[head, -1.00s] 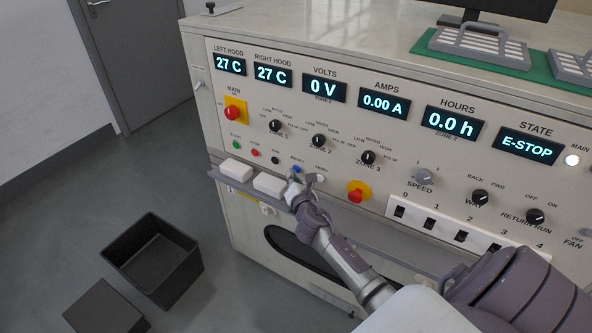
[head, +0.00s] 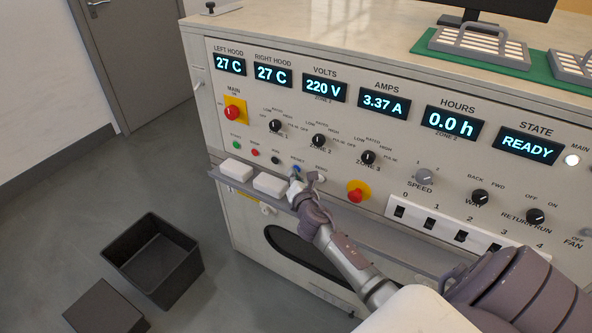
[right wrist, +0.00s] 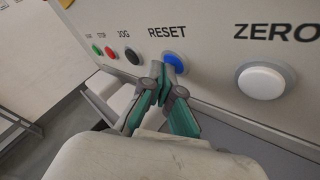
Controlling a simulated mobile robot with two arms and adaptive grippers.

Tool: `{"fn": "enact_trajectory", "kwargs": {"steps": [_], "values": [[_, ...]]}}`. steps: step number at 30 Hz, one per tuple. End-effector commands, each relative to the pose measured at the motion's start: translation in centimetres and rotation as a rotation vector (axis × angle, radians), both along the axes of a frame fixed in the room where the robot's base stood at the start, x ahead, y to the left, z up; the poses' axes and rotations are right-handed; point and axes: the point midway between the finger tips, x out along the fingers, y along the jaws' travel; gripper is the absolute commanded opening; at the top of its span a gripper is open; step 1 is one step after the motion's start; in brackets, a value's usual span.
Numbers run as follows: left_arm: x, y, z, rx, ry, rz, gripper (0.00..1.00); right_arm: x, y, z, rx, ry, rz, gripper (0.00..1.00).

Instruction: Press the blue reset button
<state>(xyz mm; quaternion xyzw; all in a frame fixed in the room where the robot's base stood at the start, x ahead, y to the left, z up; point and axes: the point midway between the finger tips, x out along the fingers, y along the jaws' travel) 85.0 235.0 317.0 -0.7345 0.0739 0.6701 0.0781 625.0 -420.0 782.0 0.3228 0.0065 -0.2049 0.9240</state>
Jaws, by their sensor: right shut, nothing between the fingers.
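The blue reset button (right wrist: 173,62) sits on the panel under the label RESET in the right wrist view. It also shows small in the head view (head: 296,170). My right gripper (right wrist: 165,73) is shut and empty, with its fingertips at the lower edge of the blue button. I cannot tell whether they touch it. In the head view my right gripper (head: 296,183) is right in front of the button row. The STATE display (head: 528,146) reads READY, VOLTS reads 220 V and AMPS reads 3.37 A. My left gripper is not in view.
A white ZERO button (right wrist: 266,80) is to the right of the blue one, and a black JOG button (right wrist: 132,56) to the left. White blocks (head: 270,184) sit on a ledge below. A red emergency knob (head: 358,191) is to the right. A dark bin (head: 185,275) stands on the floor.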

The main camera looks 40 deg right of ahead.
Motion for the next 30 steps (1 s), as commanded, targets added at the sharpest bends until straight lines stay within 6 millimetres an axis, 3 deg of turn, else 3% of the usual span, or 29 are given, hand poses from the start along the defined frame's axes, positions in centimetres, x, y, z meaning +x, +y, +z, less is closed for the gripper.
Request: {"fn": "enact_trajectory", "kwargs": {"steps": [25,30], "values": [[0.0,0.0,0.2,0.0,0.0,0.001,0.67,-0.7,1.7,0.0,0.0,0.0,0.0,0.0],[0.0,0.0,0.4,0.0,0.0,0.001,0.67,-1.2,2.8,0.0,0.002,0.0,0.002,0.0]]}}
